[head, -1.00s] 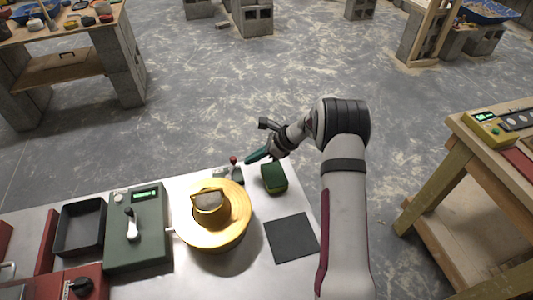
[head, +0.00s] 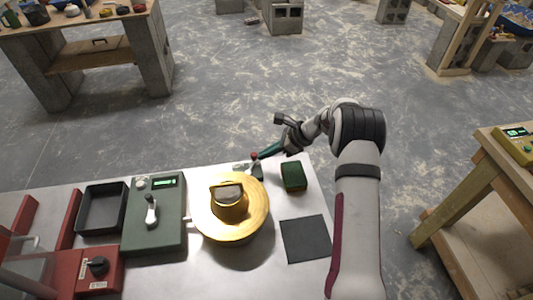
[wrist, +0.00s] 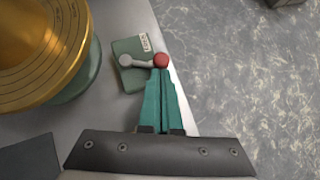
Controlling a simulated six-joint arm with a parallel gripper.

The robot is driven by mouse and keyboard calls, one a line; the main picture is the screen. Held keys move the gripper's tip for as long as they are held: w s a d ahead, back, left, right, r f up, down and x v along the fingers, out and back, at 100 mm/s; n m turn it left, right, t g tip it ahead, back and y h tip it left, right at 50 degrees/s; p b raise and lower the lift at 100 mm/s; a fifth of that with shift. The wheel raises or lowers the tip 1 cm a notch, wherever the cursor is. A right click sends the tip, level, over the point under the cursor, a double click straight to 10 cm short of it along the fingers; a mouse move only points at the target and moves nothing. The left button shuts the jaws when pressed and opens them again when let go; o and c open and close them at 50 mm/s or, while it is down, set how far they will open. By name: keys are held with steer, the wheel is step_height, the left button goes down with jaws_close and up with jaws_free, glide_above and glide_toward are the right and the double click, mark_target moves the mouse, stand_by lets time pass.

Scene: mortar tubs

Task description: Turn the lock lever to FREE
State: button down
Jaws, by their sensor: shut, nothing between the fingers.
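The lock lever is a grey arm (wrist: 139,63) with a red ball knob (wrist: 161,60) at its end. It sits on a small green base (wrist: 130,48) with a pale label, too small to read. In the wrist view the lever points right from its pivot. In the head view my gripper (head: 264,153) comes in from the right.
A green block (head: 293,177) and a dark square pad (head: 305,239) lie to the right. A green box with a lever (head: 170,232), a black tray (head: 84,222) and a red switch box (head: 108,265) are further left.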

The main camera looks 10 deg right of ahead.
steer(key=shift+w, duration=0.1)
steer(key=shift+w+a+n+g, duration=0.3)
steer(key=shift+n+g, duration=0.15)
steer(key=shift+n, duration=0.15)
steer(key=shift+w+a+n+g, duration=0.15)
steer(key=shift+w+n+g, duration=0.1)
steer(key=shift+n+g, duration=0.3)
steer(key=shift+w+a, duration=0.8)
steer(key=shift+a, duration=0.2)
steer(key=shift+w+a, duration=0.15)
steer(key=shift+a, duration=0.4)
steer(key=shift+w+a, duration=0.15)
steer(key=shift+a, duration=0.4)
steer(key=shift+s+d+f, duration=0.1)
steer(key=shift+s+d, duration=0.2)
steer(key=shift+s, duration=0.55)
steer(key=v, duration=1.6)
steer(key=shift+w+d+t, duration=0.25)
steer(key=shift+d+t, duration=0.05)
steer(key=shift+t, duration=0.1)
